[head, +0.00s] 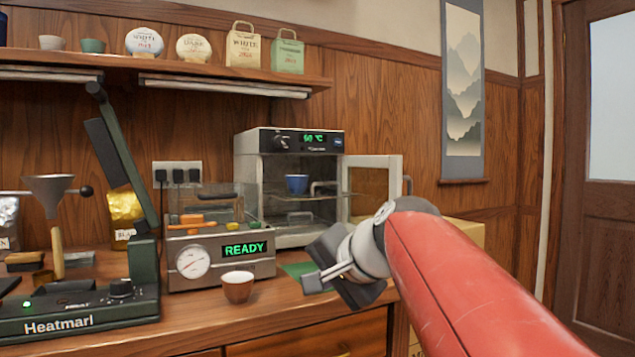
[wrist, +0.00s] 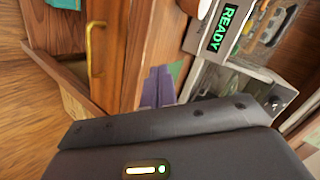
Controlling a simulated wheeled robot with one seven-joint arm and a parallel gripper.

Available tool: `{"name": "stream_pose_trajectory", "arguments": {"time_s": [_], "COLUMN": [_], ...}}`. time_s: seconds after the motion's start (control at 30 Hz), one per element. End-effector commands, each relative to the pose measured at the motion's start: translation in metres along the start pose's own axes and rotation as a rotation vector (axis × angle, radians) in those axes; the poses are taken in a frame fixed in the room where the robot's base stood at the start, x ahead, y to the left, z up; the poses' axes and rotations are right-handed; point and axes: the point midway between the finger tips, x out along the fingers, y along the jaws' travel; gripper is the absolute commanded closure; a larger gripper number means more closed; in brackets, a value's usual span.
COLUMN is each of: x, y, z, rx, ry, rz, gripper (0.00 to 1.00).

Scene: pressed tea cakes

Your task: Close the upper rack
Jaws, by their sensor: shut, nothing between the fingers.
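The small steel oven (head: 255,200) stands on the counter with its glass door (head: 375,187) swung open to the right. Inside, the upper rack (head: 325,195) is a thin shelf with a metal handle at its front. A blue cup (head: 297,184) is at the level of this rack. I cannot tell how far the rack is pulled out. A lower rack (head: 298,217) shows beneath it. My gripper (head: 312,281) is shut and empty, in front of and below the oven, apart from the rack.
A device reading READY (head: 222,262) stands left of the oven, with a brown cup (head: 238,286) in front. A green heat sealer (head: 75,308) is at the far left. The open door and the counter's front edge (head: 300,312) are close to my arm.

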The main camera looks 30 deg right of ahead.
Motion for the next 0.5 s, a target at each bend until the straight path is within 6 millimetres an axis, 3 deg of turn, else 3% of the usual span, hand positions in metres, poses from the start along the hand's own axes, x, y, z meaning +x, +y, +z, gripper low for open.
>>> {"name": "stream_pose_trajectory", "arguments": {"time_s": [0.03,0.1,0.2,0.33,0.5], "x": [-0.01,-0.025,-0.047,-0.066,-0.07], "y": [-0.02,-0.043,-0.067,-0.084,-0.092], "z": [-0.041,-0.084,-0.132,-0.166,-0.178], "rx": [0.1,0.218,0.337,0.421,0.45], "ry": [0.054,0.106,0.159,0.194,0.203], "rz": [-0.055,-0.137,-0.237,-0.322,-0.356], "gripper": [1.0,1.0,1.0,1.0,1.0]}}
